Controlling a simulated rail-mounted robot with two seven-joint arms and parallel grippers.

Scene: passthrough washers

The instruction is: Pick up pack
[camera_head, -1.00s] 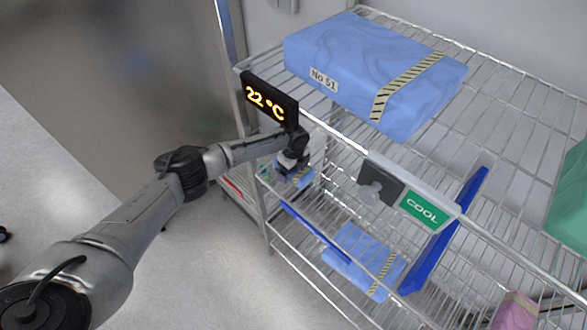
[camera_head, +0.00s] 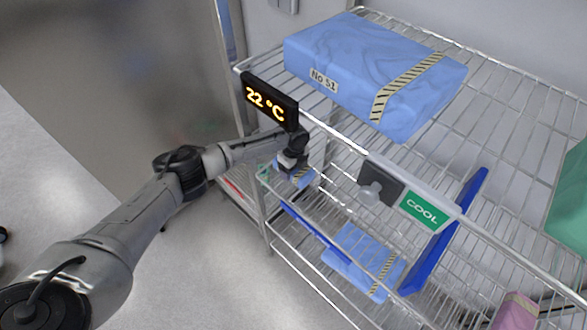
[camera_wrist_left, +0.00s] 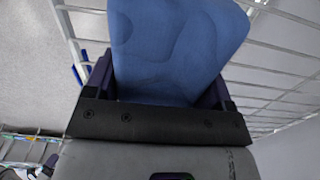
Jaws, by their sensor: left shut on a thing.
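My left gripper (camera_head: 292,165) reaches in at the front left of the wire rack, just below the temperature display. It is shut on a small blue wrapped pack (camera_head: 301,179) with a striped tape band. In the left wrist view the blue pack (camera_wrist_left: 175,50) fills the space between the two dark fingers of the left gripper (camera_wrist_left: 160,85). Most of the pack is hidden by the gripper in the head view. Whether it touches the shelf below cannot be told. My right gripper is not in view.
A large blue pack (camera_head: 360,70) labelled No 51 lies on the top shelf. Another blue pack (camera_head: 365,262) lies on a lower shelf beside a blue divider (camera_head: 445,230). A display (camera_head: 270,101) reads 22 °C. A green COOL sign (camera_head: 425,210) hangs on the shelf edge.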

